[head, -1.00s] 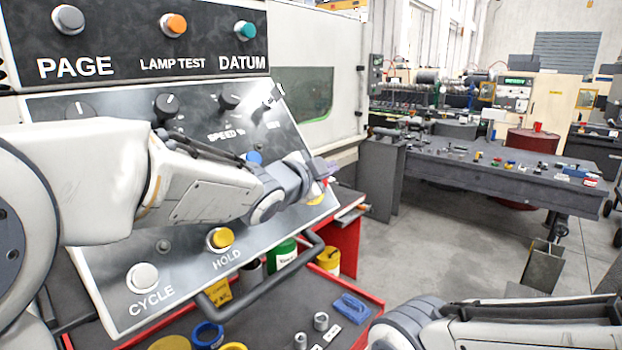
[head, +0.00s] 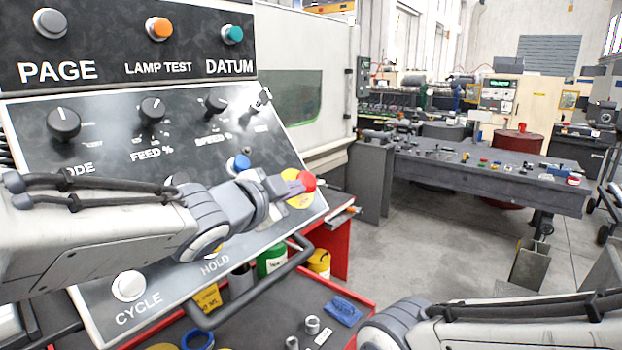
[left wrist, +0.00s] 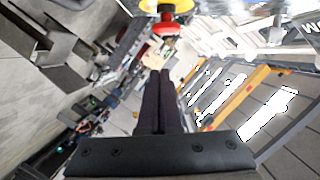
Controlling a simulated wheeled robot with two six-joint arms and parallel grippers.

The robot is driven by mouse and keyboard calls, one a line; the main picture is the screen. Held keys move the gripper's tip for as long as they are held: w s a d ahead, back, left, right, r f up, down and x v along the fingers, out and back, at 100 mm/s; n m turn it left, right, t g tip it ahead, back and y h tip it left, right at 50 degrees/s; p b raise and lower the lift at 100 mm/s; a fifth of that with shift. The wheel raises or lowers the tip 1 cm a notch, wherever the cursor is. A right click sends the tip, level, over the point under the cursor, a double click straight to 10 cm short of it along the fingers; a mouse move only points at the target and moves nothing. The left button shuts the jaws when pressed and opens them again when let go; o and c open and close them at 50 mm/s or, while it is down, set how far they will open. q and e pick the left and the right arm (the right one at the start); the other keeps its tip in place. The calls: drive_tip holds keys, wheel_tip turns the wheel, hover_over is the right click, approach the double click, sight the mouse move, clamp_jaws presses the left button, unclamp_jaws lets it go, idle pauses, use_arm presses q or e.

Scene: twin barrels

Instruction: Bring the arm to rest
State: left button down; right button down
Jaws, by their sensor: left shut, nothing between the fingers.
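My left gripper (head: 296,184) is shut and empty in front of the lower right of the control panel (head: 110,215). Its fingertips appear beside the red mushroom button (head: 308,181) on its yellow surround (head: 301,203). In the left wrist view the shut fingers (left wrist: 160,75) stop below the red button (left wrist: 167,25), with a visible gap in the picture. My left forearm crosses the panel and hides part of its lower middle. My right arm is at the bottom right, with its gripper out of the picture.
A dark handle bar (head: 250,293) runs below the panel. Under it, a red-edged cart (head: 335,240) holds cans, rings and a blue brush (head: 342,310). A grey workbench (head: 480,175) with small parts stands at the back right. Open floor lies between.

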use_arm(q)
drive_tip(key=s+d+f+n+g+y, duration=0.1)
drive_tip(key=s+f+n+g+y, duration=0.2)
drive_tip(key=s+f, duration=0.45)
drive_tip(key=s+f+n+g, duration=0.3)
drive_tip(key=s+f+g, duration=0.2)
drive_tip(key=f, duration=0.5)
drive_tip(key=s+f+g+y, duration=0.1)
drive_tip(key=s+f+g, duration=0.2)
drive_tip(key=s, duration=0.5)
drive_tip(key=s+f+n+g+y, duration=0.1)
drive_tip(key=s+f+g, duration=0.2)
drive_tip(key=s, duration=0.5)
drive_tip(key=shift+s+a+f, duration=0.15)
drive_tip(key=shift+f, duration=0.3)
